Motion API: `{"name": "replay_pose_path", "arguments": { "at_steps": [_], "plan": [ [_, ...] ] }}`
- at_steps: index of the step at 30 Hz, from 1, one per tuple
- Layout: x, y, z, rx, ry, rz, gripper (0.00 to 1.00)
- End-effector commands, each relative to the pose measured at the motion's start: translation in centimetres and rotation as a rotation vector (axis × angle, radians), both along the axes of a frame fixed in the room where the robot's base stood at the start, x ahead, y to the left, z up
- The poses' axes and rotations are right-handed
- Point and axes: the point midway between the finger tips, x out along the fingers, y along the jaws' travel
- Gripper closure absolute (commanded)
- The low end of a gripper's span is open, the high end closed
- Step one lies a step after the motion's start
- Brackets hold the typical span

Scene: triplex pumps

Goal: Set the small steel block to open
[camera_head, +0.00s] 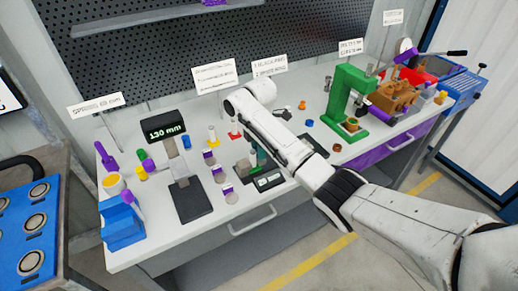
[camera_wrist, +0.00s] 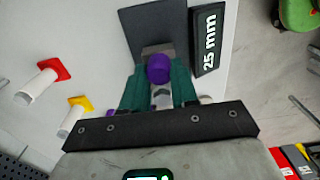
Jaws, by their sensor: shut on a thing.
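The small steel block (camera_wrist: 158,50) is grey and sits on a dark plate (camera_wrist: 152,22) in the wrist view, partly hidden behind a round purple knob (camera_wrist: 158,69). My gripper (camera_wrist: 158,88) has its teal fingers on either side of the knob and is shut on it. A black display reading 25 mm (camera_wrist: 207,42) stands right beside the plate. In the head view my gripper (camera_head: 257,156) is low at the middle of the bench, above the small display (camera_head: 269,181).
White pieces with red (camera_wrist: 42,82) and yellow (camera_wrist: 72,117) bases stand close by.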

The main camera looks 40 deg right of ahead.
Motion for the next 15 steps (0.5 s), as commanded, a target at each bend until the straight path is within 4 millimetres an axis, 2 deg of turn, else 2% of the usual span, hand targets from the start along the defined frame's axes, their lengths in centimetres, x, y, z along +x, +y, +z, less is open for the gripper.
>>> {"name": "replay_pose_path", "arguments": {
  "at_steps": [1, 3, 15],
  "plan": [
    [0.00, 0.00, 0.02, 0.000, 0.000, 0.000, 0.93],
    [0.00, 0.00, 0.02, 0.000, 0.000, 0.000, 1.00],
    [-0.10, -0.40, 0.04, 0.000, 0.000, -0.001, 1.00]
  ]
}}
